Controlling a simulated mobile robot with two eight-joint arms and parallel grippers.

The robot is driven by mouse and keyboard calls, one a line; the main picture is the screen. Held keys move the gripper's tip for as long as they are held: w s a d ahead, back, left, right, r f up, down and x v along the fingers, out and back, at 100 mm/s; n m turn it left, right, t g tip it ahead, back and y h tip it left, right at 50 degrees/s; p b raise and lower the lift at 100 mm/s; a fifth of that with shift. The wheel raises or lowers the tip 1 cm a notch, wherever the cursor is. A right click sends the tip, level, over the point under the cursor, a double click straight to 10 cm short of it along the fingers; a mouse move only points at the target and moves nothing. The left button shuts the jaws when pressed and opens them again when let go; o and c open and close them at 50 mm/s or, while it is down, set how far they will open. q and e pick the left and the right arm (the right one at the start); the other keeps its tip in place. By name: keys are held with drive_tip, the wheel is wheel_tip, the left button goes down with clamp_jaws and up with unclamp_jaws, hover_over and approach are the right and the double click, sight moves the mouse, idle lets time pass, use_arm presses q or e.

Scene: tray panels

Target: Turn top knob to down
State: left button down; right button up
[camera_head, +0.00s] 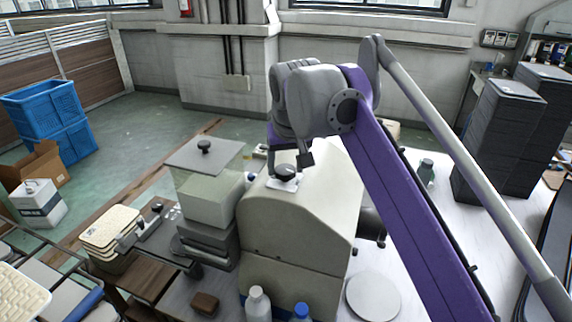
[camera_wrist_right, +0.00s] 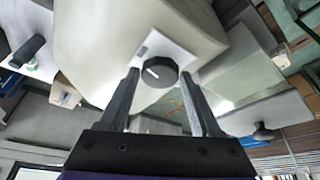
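A round black knob (camera_head: 285,172) sits on a small white plate on the upper face of a large cream housing (camera_head: 290,220). In the right wrist view the knob (camera_wrist_right: 160,71) carries a short white mark and lies between the fingertip lines, on its plate (camera_wrist_right: 170,47). My right gripper (camera_head: 293,163) is open, its two fingers (camera_wrist_right: 160,80) spread on either side of the knob. Whether the fingers touch the knob cannot be told. In the head view my gripper partly covers the knob. My left gripper does not show.
Dark stacked crates (camera_head: 498,125) are at right, blue crates (camera_head: 45,107) at far left.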

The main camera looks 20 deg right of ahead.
drive_tip(key=c, duration=0.9)
drive_tip(key=shift+d+r+n+y, duration=0.1)
drive_tip(key=shift+n+y, duration=0.2)
drive_tip(key=shift+n, duration=0.3)
drive_tip(key=shift+n+y+p, duration=0.4)
drive_tip(key=shift+n+p, duration=0.05)
drive_tip(key=shift+n, duration=0.55)
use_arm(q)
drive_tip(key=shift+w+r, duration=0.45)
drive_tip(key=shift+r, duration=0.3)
use_arm(e)
drive_tip(key=o, duration=1.3)
drive_tip(key=shift+o, duration=0.2)
